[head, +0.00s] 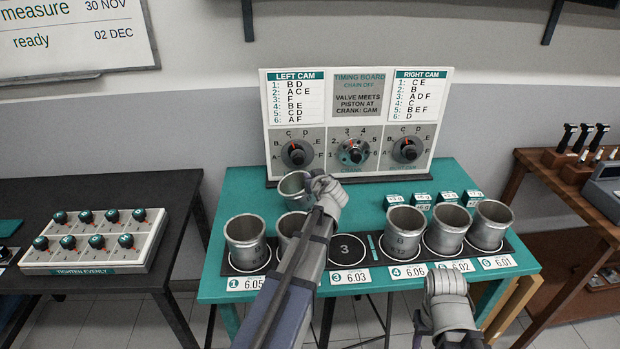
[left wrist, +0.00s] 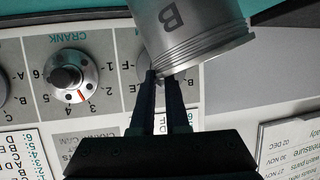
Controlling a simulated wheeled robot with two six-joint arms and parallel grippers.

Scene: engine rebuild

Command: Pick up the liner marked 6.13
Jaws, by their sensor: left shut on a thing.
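My left gripper (head: 322,190) is shut on the wall of a grey metal liner (head: 291,190) and holds it raised in front of the timing board. In the left wrist view, this liner (left wrist: 195,25) bears a letter B and has grooves near one end. The number 6.13 is not legible on it. Other liners stand in the rack: at place 1 (head: 246,240), partly behind my left arm (head: 288,224), and at places 4 (head: 404,225), 5 (head: 446,230) and 6 (head: 490,226). Place 3 (head: 347,250) is empty. My right gripper (head: 445,287) is low, in front of the rack; its jaws are unclear.
Small green-topped blocks (head: 420,199) sit behind the rack. A knob panel (head: 93,240) lies on the dark left table; a wooden bench (head: 560,190) stands at right.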

